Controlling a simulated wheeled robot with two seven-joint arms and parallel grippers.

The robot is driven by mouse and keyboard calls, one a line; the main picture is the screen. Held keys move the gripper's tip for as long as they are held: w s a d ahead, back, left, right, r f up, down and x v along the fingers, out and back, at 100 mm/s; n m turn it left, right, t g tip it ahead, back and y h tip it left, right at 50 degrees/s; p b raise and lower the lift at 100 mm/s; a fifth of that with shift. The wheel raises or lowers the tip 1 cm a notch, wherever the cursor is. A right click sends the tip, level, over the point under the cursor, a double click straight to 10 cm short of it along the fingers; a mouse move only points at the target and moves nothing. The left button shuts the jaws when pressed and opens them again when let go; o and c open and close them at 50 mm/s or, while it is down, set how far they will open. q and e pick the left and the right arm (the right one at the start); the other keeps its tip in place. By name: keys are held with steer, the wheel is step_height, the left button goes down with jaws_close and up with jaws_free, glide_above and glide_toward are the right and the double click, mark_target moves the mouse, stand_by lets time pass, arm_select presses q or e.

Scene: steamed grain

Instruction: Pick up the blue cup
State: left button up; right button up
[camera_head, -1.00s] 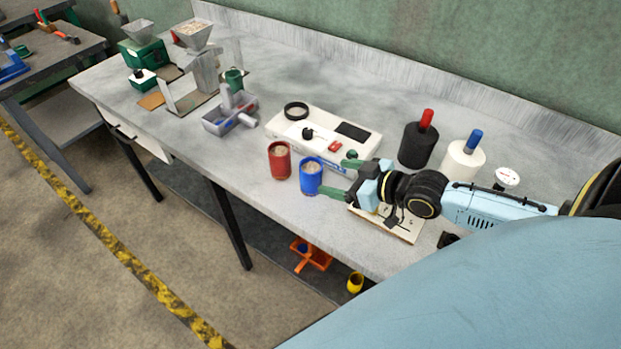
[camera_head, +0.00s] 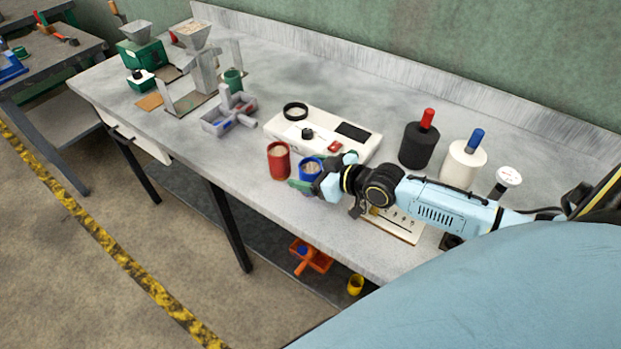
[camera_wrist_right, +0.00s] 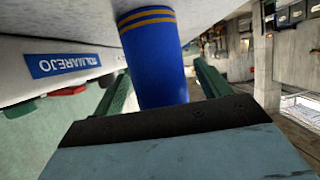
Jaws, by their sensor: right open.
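The blue cup (camera_head: 309,167) holds grain and stands upright on the grey bench, just right of the red cup (camera_head: 279,160). My right gripper (camera_head: 312,176) is open, with its green fingers around the blue cup; its palm hides the cup's lower part in the head view. In the right wrist view the blue cup (camera_wrist_right: 155,60), with two yellow bands, sits between the two green fingers, nearer the left one. A gap shows between the cup and the right finger. My left gripper is not in view.
A white device (camera_head: 325,134) stands close behind the cups. Black (camera_head: 418,146) and white (camera_head: 462,165) bottles stand to the right. A grey divided tray (camera_head: 229,114) is to the left. The bench's front edge is near the cups.

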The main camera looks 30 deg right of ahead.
steer(key=shift+c, duration=0.3)
jaws_close()
steer(key=shift+r, duration=0.15)
